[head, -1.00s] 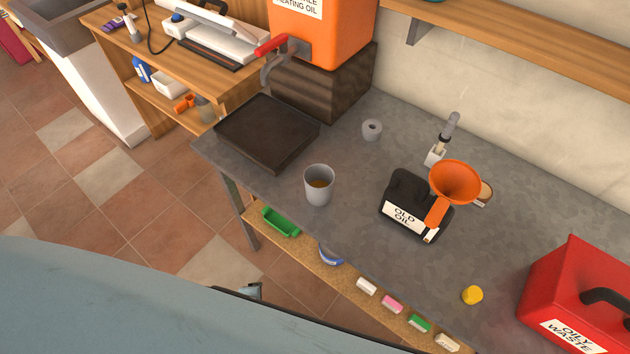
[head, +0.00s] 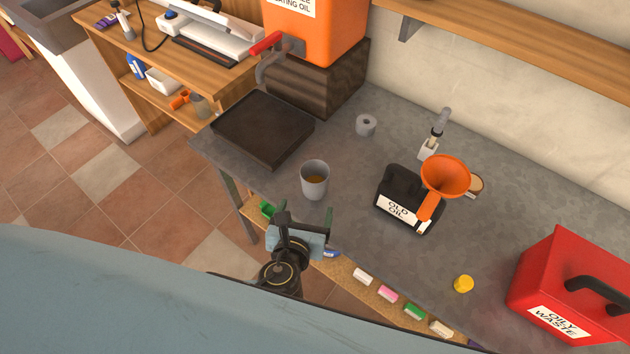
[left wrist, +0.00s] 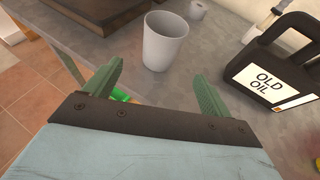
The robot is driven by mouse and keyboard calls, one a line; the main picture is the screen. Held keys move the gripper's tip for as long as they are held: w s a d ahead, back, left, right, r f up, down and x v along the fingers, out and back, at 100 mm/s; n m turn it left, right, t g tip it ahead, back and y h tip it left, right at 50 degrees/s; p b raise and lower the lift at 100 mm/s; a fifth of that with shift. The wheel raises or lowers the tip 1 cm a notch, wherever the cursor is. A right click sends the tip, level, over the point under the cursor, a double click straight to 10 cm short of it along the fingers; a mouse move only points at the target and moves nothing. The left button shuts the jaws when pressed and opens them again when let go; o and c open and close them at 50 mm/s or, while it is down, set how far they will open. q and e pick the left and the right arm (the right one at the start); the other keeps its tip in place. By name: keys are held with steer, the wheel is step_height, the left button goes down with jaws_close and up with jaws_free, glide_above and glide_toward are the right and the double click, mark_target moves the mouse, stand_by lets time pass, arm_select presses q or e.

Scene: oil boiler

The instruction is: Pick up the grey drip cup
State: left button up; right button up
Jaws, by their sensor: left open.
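The grey drip cup (head: 315,181) stands upright on the grey bench near its front edge, with brown liquid inside. It also shows in the left wrist view (left wrist: 165,42), ahead of the fingers and beyond their tips. My left gripper (head: 304,215) is in front of the cup at the bench edge, just short of it. Its two green fingers (left wrist: 158,75) are spread apart with nothing between them. My right gripper is not in view.
A black tray (head: 262,129) lies left of the cup, below the orange oil tank (head: 318,30). The black old-oil can (head: 403,200) with an orange funnel (head: 446,176) stands to the right. A red oily-waste box (head: 570,285) and a yellow cap (head: 463,284) are farther right.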

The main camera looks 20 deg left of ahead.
arm_select(q)
glide_toward(317, 176)
steer(key=shift+w+a+f+b, duration=0.2)
steer(key=shift+w+f+b, duration=0.15)
steer(key=shift+w, duration=0.25)
steer(key=b+x, duration=0.1)
steer(key=x, duration=0.4)
steer(key=shift+w+d, duration=0.1)
steer(key=shift+w, duration=0.25)
steer(key=c, duration=1.1)
step_height(317, 176, up, 10)
steer(key=p, duration=0.3)
steer(key=shift+p, duration=0.35)
